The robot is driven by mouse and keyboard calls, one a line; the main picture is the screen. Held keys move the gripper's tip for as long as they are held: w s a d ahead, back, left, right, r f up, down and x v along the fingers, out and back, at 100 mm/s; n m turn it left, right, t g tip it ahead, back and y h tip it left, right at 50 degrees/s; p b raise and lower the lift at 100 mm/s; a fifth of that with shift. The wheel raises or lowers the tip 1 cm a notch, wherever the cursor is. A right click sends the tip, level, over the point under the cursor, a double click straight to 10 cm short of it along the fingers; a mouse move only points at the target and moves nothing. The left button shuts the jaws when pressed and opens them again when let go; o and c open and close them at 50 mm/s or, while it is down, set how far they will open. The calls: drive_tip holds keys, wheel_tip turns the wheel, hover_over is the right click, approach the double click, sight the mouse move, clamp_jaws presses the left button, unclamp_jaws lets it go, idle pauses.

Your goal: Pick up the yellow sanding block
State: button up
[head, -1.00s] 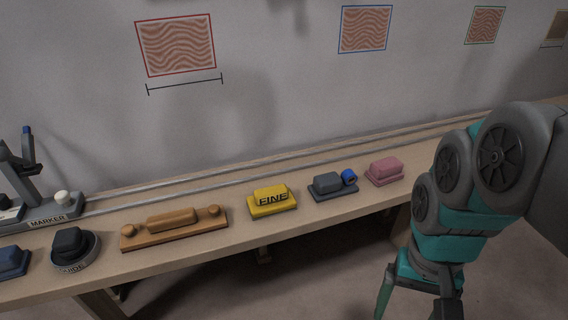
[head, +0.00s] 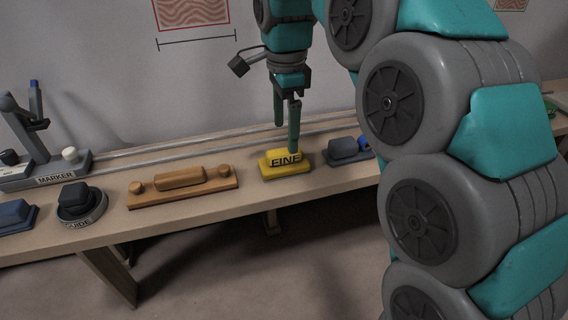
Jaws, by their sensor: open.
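The yellow sanding block (head: 285,168) lies on the bench and bears the word "FINE" on its side. My gripper (head: 286,148) points down just above and at the block, its green fingers overlapping the block's top edge in the head view. The jaws are open, seen nearly edge-on, with one finger partly in front of the other. I cannot tell whether a finger touches the block. The block still rests on the bench.
A wooden longboard sander (head: 182,189) lies left of the block and a grey-blue block (head: 343,150) close on its right. A round guide (head: 82,206) and a marker stand (head: 60,172) are farther left. Rails (head: 215,144) run behind.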

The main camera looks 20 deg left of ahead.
sight(284, 150)
drive_tip(key=shift+a+f, duration=0.15)
drive_tip(key=shift+f, duration=1.8)
drive_tip(key=shift+a+f, duration=0.1)
drive_tip(key=shift+f, duration=1.8)
drive_tip(key=shift+c, duration=0.4)
drive_tip(key=c, duration=1.3)
drive_tip(key=shift+w+r, duration=0.1)
drive_tip(key=shift+r, duration=0.1)
drive_tip(key=shift+r, duration=1.45)
drive_tip(key=shift+d+r, duration=0.2)
drive_tip(key=s+d, duration=0.2)
drive_tip(key=d, duration=0.2)
drive_tip(key=s+d+r, duration=0.1)
drive_tip(key=s+d, duration=0.2)
drive_tip(key=d, duration=0.2)
drive_tip(key=s+d, duration=0.2)
drive_tip(key=d, duration=0.2)
drive_tip(key=shift+s+d+r+b, duration=0.2)
drive_tip(key=shift+s+d+b, duration=0.1)
drive_tip(key=shift+s+d, duration=0.1)
